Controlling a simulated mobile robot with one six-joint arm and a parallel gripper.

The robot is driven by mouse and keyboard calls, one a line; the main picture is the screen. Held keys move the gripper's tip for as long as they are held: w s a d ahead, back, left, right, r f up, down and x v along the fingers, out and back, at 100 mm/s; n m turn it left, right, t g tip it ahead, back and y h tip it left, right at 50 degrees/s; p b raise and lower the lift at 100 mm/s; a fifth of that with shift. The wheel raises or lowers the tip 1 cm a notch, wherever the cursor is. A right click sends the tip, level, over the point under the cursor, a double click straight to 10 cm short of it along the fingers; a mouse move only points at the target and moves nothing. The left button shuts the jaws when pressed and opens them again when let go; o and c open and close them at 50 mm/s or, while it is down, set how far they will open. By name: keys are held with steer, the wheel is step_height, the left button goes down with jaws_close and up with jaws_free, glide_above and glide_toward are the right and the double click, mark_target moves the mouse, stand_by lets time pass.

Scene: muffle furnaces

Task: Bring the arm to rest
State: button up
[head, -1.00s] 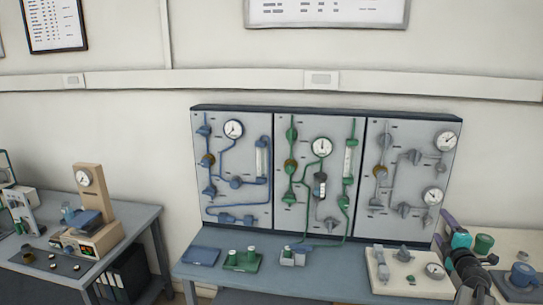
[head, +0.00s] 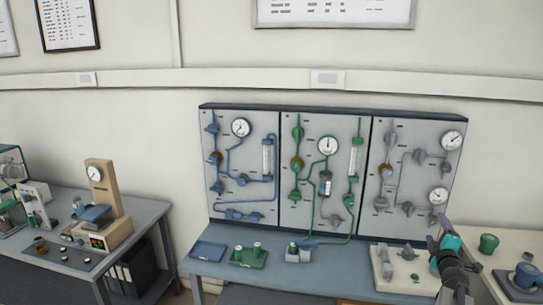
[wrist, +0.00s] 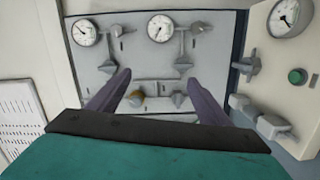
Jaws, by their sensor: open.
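My gripper (wrist: 158,88) shows in the wrist view with its two dark purple fingers spread apart and nothing between them. Beyond the fingers is the grey gauge panel (wrist: 110,75) with two dials, valve handles and a brass-coloured fitting. In the head view my arm with its teal wrist rises at the lower right, and the gripper (head: 441,222) is in front of the right edge of the grey panel (head: 400,150). Its fingers are small there and overlap in that view. I cannot tell the exact distance from fingers to panel.
A blue-grey bench (head: 235,272) carries the panels, with a blue tray (head: 208,251) and a green block (head: 248,258). A side table (head: 145,213) with a gauge stand (head: 101,190) is at left.

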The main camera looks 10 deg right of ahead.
steer(key=w+a+f+m+g+y, duration=0.25)
steer(key=a+f+m+g, duration=0.6)
steer(key=a+f, duration=1.45)
steer(key=s+a+f+m+g+y, duration=0.15)
steer(key=s+a+f, duration=0.3)
steer(key=a, duration=0.65)
steer(key=s+a+f+g+y, duration=0.3)
steer(key=s+a, duration=0.3)
steer(key=a, duration=0.5)
steer(key=s+a+f+g+y, duration=0.25)
steer(key=s+a, duration=0.25)
steer(key=a, duration=0.6)
steer(key=s+f+g+b, duration=0.2)
steer(key=s+f+b, duration=0.3)
steer(key=s+f, duration=0.7)
steer(key=s+f+g+b, duration=0.3)
steer(key=s+f+b, duration=0.2)
steer(key=s+f, duration=0.7)
step_height(320, 180, down, 5)
steer(key=shift+s+f+h, duration=0.1)
steer(key=shift+s+h, duration=0.2)
steer(key=shift+h, duration=0.15)
